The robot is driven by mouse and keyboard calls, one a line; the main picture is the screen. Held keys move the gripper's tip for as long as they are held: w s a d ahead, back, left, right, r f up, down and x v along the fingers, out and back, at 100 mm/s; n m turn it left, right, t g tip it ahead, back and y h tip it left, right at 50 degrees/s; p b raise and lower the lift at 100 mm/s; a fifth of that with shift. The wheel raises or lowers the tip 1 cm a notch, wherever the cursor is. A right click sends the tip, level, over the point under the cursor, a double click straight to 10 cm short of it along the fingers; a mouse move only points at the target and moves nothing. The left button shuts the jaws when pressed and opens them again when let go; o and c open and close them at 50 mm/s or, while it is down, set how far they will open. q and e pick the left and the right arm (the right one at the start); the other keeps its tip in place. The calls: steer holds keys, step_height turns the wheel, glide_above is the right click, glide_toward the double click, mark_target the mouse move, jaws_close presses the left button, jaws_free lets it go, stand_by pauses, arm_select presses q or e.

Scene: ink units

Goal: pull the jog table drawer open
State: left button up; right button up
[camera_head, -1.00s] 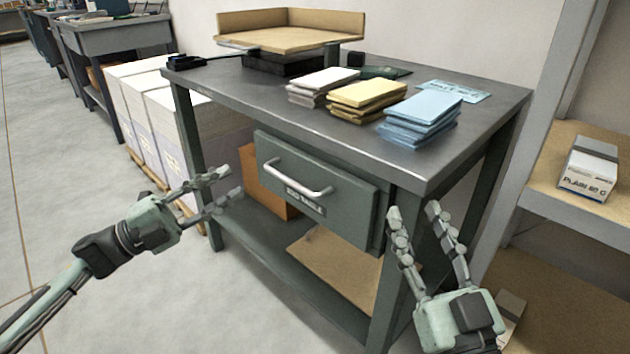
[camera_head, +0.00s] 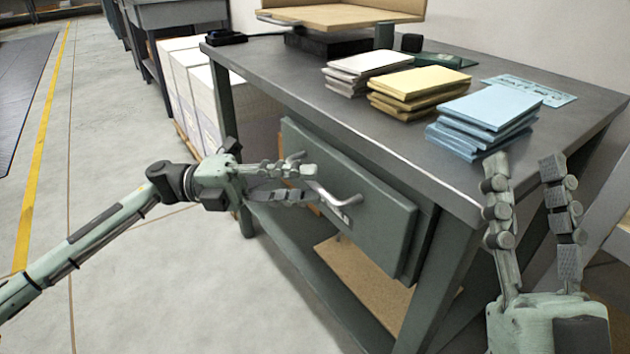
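The jog table (camera_head: 262,61) is a dark grey metal table. Its grey-green drawer (camera_head: 385,212) hangs under the top and stands slightly out from the frame. A silver bar handle (camera_head: 345,201) is on the drawer front. My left gripper (camera_head: 310,183) is open at the handle, its fingers pointing right and partly covering the handle's left part. I cannot tell whether the fingers touch the handle. My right gripper (camera_head: 528,175) is open and empty, fingers up, in front of the table's right end.
White, yellow (camera_head: 415,85) and blue paper stacks (camera_head: 485,122) lie on the tabletop, with a wooden jogging tray (camera_head: 345,14) behind. White paper stacks (camera_head: 195,90) stand left of the table. The floor in front and left is clear.

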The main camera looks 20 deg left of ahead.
arm_select(q)
steer(key=shift+w+d+r, duration=0.1)
steer(key=shift+d, duration=0.5)
steer(key=shift+w+d+r, duration=0.1)
steer(key=shift+d, duration=0.45)
jaws_close()
